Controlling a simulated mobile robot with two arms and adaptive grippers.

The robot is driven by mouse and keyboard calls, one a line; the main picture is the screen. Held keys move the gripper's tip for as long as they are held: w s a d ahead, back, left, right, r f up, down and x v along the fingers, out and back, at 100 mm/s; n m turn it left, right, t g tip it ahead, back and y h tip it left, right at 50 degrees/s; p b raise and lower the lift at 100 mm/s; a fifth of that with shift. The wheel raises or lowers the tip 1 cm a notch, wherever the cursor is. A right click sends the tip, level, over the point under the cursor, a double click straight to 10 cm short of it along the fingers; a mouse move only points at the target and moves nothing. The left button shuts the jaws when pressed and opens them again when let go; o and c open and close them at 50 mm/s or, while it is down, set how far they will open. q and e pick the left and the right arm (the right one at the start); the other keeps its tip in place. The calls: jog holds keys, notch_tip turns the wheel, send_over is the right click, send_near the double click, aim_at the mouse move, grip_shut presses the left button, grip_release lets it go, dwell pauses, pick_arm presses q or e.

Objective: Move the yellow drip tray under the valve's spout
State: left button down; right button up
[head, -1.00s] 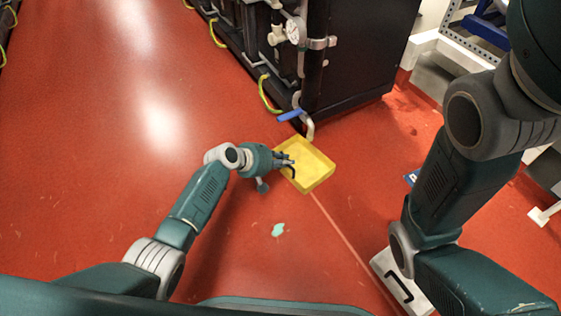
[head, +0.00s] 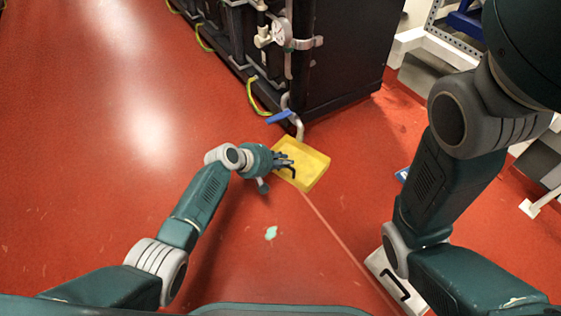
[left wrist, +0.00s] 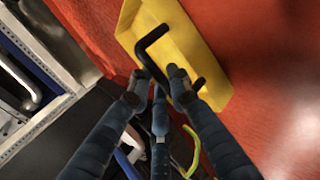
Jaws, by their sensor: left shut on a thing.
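The yellow drip tray (head: 313,163) lies at the foot of the black cabinet, its far edge close to the valve's spout (head: 299,130) in the picture. I cannot tell whether the spout's mouth is over the tray. The valve has a blue lever (head: 279,117). My left gripper (head: 288,163) is at the tray's left side, shut on its black handle (left wrist: 151,44). In the left wrist view the tray (left wrist: 200,50) is beyond the fingers (left wrist: 160,90), which partly hide the handle. My right gripper is out of view; only its arm shows.
A pale green patch (head: 271,233) lies on the red floor. A white perforated frame (head: 436,30) is at the upper right. The left floor is open.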

pick_arm(q)
jog(key=shift+w+r, duration=0.6)
jog(key=shift+w, duration=0.25)
jog(key=shift+w+d, duration=0.15)
jog(key=shift+d, duration=0.05)
jog(key=shift+f, duration=0.1)
jog(key=shift+f, duration=0.1)
jog(key=c, duration=1.6)
grip_release()
jog(key=shift+s, duration=0.2)
jog(key=shift+c, duration=0.2)
jog(key=shift+f, duration=0.1)
jog(key=shift+s, duration=0.15)
